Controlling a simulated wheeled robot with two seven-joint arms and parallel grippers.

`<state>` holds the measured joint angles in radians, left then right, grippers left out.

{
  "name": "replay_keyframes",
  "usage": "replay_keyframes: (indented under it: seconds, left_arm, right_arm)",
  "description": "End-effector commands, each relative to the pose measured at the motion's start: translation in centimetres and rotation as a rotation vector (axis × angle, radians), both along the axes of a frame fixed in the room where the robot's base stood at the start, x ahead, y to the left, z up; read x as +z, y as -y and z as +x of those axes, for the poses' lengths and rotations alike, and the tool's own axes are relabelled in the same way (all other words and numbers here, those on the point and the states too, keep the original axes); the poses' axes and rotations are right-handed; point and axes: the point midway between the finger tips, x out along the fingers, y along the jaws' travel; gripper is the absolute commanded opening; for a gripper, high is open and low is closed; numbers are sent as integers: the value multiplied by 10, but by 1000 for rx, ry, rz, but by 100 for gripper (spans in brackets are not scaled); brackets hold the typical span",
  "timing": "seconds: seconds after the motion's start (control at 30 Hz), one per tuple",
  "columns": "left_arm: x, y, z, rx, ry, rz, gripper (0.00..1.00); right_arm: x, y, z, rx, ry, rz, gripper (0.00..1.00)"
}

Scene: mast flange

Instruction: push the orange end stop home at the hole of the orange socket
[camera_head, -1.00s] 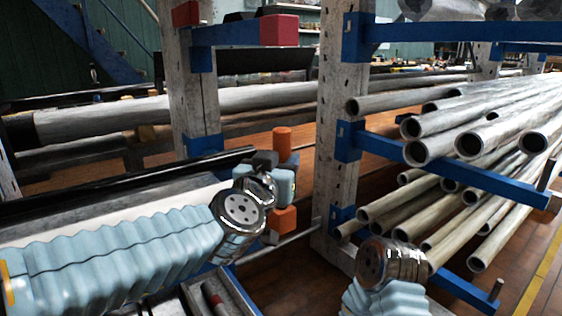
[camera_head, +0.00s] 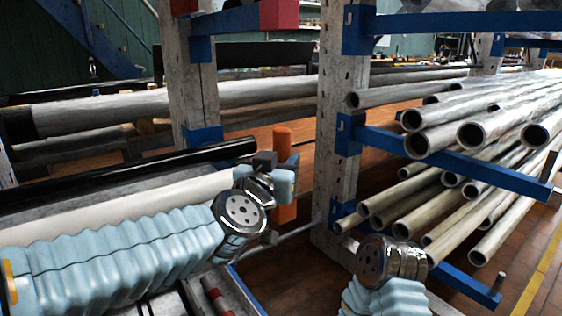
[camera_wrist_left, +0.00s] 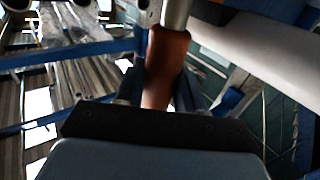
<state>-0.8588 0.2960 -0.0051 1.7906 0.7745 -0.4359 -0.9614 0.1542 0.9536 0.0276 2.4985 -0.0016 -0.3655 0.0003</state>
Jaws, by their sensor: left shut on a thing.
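My left gripper (camera_head: 285,180) is shut on the orange end stop (camera_head: 282,140), an upright orange cylinder that rises above the fingers. An orange part (camera_head: 287,213) also shows below the fingers; I cannot tell whether it is the stop's lower end or the orange socket. The fingers hide the middle. In the left wrist view the orange stop (camera_wrist_left: 165,60) stands between the dark fingers, with a pale metallic cylinder at its far end. The socket's hole is not visible. My right arm's wrist shows at the bottom right; its gripper is out of view.
A grey rack upright (camera_head: 335,120) stands just right of the left gripper. Blue arms carry several metal pipes (camera_head: 490,130) at the right. A blue arm with a red end block (camera_head: 279,14) is above. A black bar (camera_head: 130,172) and white pipe (camera_head: 130,205) lie left.

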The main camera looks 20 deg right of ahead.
Motion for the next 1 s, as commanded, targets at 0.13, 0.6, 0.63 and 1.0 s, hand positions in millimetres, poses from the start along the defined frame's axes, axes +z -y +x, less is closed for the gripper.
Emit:
replay_keyframes:
  seconds: [0.13, 0.6, 0.63, 1.0]
  left_arm:
    - [-5, 0, 0, 0, 1, -1, 3]
    - [-16, 0, 0, 0, 1, 0, 3]
    - [-17, 0, 0, 0, 1, 0, 3]
    - [-22, 0, 0, 0, 0, 0, 55]
  right_arm:
    - [-4, 0, 0, 0, 0, 0, 80]
    - [-14, 0, 0, 0, 0, 0, 80]
    - [-14, 0, 0, 0, 0, 0, 80]
    - [-18, 0, 0, 0, 0, 0, 80]
